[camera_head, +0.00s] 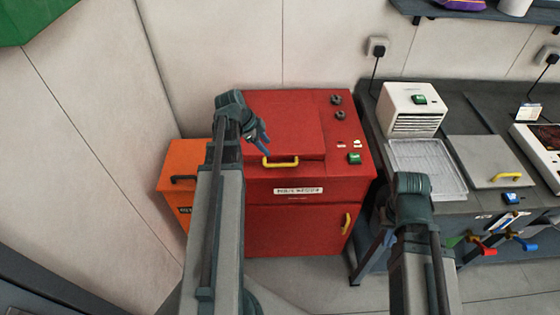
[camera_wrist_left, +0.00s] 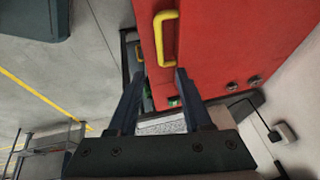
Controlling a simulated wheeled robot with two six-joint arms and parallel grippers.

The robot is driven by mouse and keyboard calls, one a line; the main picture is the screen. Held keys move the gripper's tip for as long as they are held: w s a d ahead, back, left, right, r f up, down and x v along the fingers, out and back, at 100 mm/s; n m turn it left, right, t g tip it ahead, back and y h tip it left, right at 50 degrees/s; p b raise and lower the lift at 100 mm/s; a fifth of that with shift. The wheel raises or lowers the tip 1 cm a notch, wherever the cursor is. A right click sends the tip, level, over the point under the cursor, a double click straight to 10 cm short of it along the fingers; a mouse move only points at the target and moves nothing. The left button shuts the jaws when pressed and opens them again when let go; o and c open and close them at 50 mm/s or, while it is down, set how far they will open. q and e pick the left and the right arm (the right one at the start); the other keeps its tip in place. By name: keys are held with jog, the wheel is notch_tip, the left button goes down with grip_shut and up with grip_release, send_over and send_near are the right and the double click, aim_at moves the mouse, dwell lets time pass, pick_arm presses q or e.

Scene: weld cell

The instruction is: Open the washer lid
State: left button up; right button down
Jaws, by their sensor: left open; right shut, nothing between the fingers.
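The red washer (camera_head: 258,221) stands against the wall in the head view. Its lid (camera_head: 280,125) lies flat and closed on top, with a yellow handle (camera_head: 281,163) at its front edge. My left gripper (camera_head: 264,146) is above the lid, just behind the handle's left part in the picture. In the left wrist view, my open left gripper (camera_wrist_left: 159,72) points at the yellow handle (camera_wrist_left: 158,42), which shows just beyond the fingertips; nothing is between the fingers. My right arm reaches up at the right of the head view, but its gripper fingers are hidden.
An orange box (camera_head: 183,160) stands against the washer's left side. A dark bench (camera_head: 375,135) on the right holds a white vented unit (camera_head: 409,110), a clear tray (camera_head: 428,170) and a grey lidded panel (camera_head: 486,160). Floor is clear before the washer.

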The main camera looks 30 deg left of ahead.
aim_at(282, 164)
pick_arm(q)
jog(key=b+x, duration=1.1)
jog(key=x, duration=0.2)
jog(key=shift+f, duration=0.15)
jog(key=shift+c, duration=0.3)
grip_shut()
dwell(0.9)
